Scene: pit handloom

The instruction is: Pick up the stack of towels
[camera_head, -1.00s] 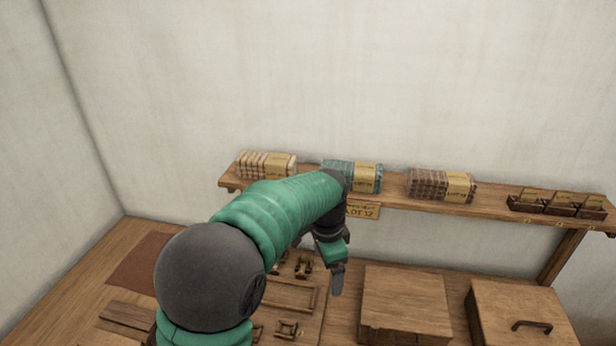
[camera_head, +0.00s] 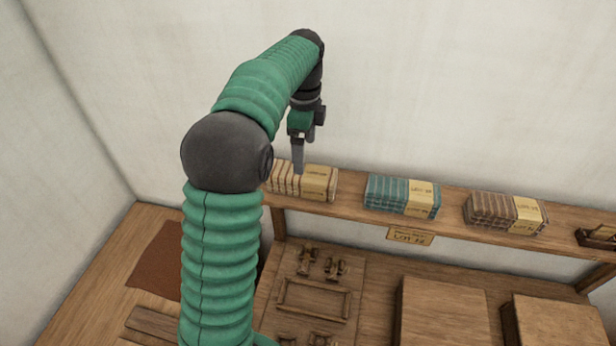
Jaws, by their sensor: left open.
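Three stacks of folded cloth, which look like towels, lie in a row on a wooden wall shelf (camera_head: 456,211), each with a yellowish paper label. A cream stack (camera_head: 318,183) is at the left, a teal stack (camera_head: 386,194) in the middle and a brown checked stack (camera_head: 489,210) at the right. My left gripper (camera_head: 298,170) is open and points down at the cream stack. Its fingers overlap the stack's upper part in view; whether they touch it I cannot tell. The left end of the cream stack is close to my arm. My right gripper is not in view.
A small sign (camera_head: 410,237) hangs under the shelf. Below are a wooden board with small fittings (camera_head: 313,298), two wooden boxes (camera_head: 440,312) (camera_head: 555,322) and a brown mat (camera_head: 157,258). A dark rack (camera_head: 599,237) stands at the shelf's right end.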

